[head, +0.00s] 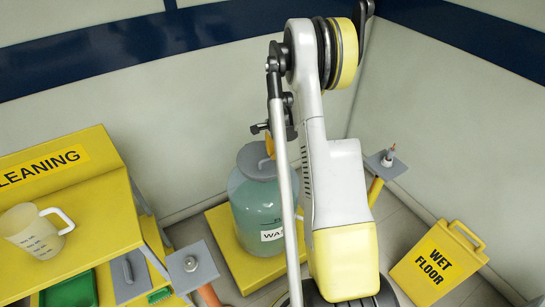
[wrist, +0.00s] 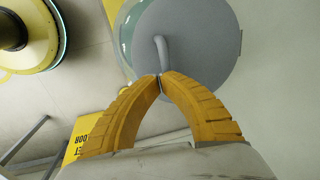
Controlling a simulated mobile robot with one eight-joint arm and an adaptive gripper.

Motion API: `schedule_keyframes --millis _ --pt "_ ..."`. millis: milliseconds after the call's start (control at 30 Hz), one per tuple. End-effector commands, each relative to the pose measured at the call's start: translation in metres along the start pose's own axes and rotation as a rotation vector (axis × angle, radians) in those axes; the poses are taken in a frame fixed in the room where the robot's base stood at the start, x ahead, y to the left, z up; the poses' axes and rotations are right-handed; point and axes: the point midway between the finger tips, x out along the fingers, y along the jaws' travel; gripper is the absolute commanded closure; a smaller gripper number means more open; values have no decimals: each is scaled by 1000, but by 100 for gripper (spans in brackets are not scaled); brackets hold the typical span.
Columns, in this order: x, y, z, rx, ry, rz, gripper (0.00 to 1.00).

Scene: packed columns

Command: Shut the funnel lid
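The grey lid (head: 256,160) sits at the top of a teal see-through container (head: 262,212) with a label partly reading "WA". In the wrist view the lid is a grey disc (wrist: 205,45) with a curved grey handle (wrist: 161,50). The teal container wall (wrist: 127,35) shows at its left edge. My gripper (wrist: 160,82) has yellow ridged fingers whose tips come together on the near end of the handle. In the head view a yellow finger shows just above the lid (head: 270,146). My arm hides part of the container, and I cannot tell whether the lid is fully seated.
The container stands on a yellow platform (head: 232,262). A yellow cleaning cart (head: 100,195) with a measuring jug (head: 35,230) is at left. A yellow "WET FLOOR" sign (head: 437,262) is at right. Grey-plated posts (head: 192,268) (head: 386,163) stand on both sides, with walls behind.

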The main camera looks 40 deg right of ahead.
Motion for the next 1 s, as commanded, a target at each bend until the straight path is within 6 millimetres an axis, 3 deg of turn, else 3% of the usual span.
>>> schedule_keyframes --millis 33,200,400,600,867,1000 --pt "-18 -2 -1 -1 0 -1 100" --pt "-60 0 -1 -2 0 -1 100" --pt "-98 1 -1 -3 -1 -1 100" --pt "-114 2 -1 -3 -1 -2 100" --pt "-116 2 0 -6 0 -2 100" --pt "-136 0 18 -81 6 -20 100"
